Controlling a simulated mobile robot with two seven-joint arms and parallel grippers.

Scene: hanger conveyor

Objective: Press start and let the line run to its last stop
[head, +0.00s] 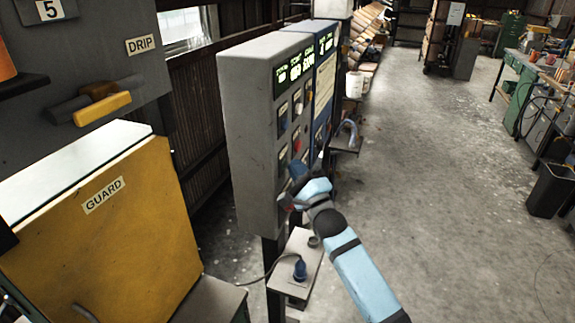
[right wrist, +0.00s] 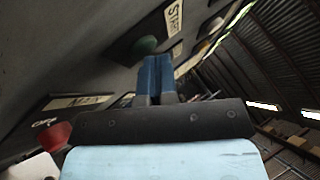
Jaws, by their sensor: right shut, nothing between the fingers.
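The grey control cabinet (head: 243,110) stands left of centre in the head view, with lit displays (head: 294,67) and rows of buttons on its face. In the right wrist view a round green button (right wrist: 145,46) sits beside a plate reading START (right wrist: 174,18). My right gripper (head: 297,170) is shut and empty at the cabinet's lower front. In the right wrist view its blue fingertips (right wrist: 156,62) are right beside the green button. I cannot tell whether they touch it. My left gripper is not in view.
A yellow guard cabinet (head: 120,220) fills the lower left. A sign reading DRIP (head: 140,45) is on the grey housing above it. Open concrete floor (head: 430,150) lies to the right.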

